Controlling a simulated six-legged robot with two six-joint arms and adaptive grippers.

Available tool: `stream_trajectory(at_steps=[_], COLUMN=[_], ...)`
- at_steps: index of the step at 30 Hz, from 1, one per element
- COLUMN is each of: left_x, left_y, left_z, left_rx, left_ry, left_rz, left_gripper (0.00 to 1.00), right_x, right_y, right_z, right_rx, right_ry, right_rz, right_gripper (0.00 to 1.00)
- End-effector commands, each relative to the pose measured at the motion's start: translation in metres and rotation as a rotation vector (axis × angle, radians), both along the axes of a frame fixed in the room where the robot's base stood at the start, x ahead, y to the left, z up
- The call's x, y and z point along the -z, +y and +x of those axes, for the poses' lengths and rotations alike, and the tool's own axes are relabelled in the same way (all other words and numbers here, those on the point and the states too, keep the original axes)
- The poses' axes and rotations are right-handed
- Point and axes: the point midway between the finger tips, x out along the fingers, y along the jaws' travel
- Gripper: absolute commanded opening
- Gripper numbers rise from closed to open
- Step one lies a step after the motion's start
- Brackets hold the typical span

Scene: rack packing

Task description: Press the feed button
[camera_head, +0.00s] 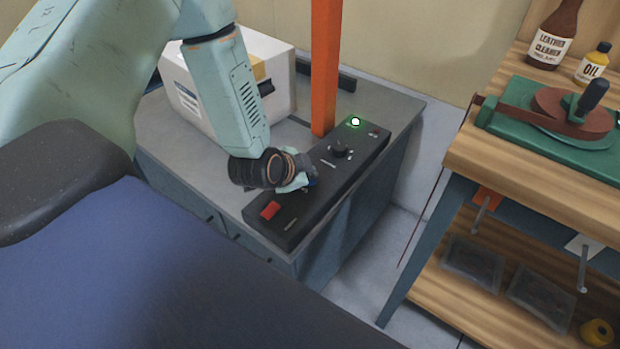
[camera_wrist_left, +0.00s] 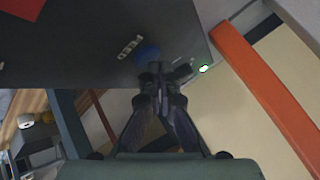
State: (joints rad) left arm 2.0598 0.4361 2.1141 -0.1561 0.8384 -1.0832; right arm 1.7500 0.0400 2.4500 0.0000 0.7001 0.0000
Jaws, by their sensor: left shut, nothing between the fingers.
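A blue button (camera_wrist_left: 147,50) shows in the left wrist view beside a white label (camera_wrist_left: 130,48) that seems to read FEED. My left gripper (camera_head: 306,183) is shut and empty, low over the panel at the button, mostly covering it in the head view. In the left wrist view its fingertips (camera_wrist_left: 160,72) are right at the blue button; I cannot tell whether they touch.
An orange post (camera_head: 326,65) rises behind the panel. A white box (camera_head: 275,75) stands on the cabinet (camera_head: 405,97) behind my left arm. A wooden bench (camera_head: 540,165) with bottles and a green tool base (camera_head: 530,132) is at right, with a floor gap between.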

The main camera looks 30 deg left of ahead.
Motion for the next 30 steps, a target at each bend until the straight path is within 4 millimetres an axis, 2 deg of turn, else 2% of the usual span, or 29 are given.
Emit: stream_trajectory(at_steps=[30], left_x=[0.0071], left_y=[-0.0001], left_z=[-0.0001], left_rx=[0.0], left_ry=[0.0], left_rz=[0.0], left_gripper=[0.0], right_x=[0.0029], right_y=[0.0], right_z=[0.0], right_rx=[0.0], right_ry=[0.0], right_rz=[0.0], right_gripper=[0.4])
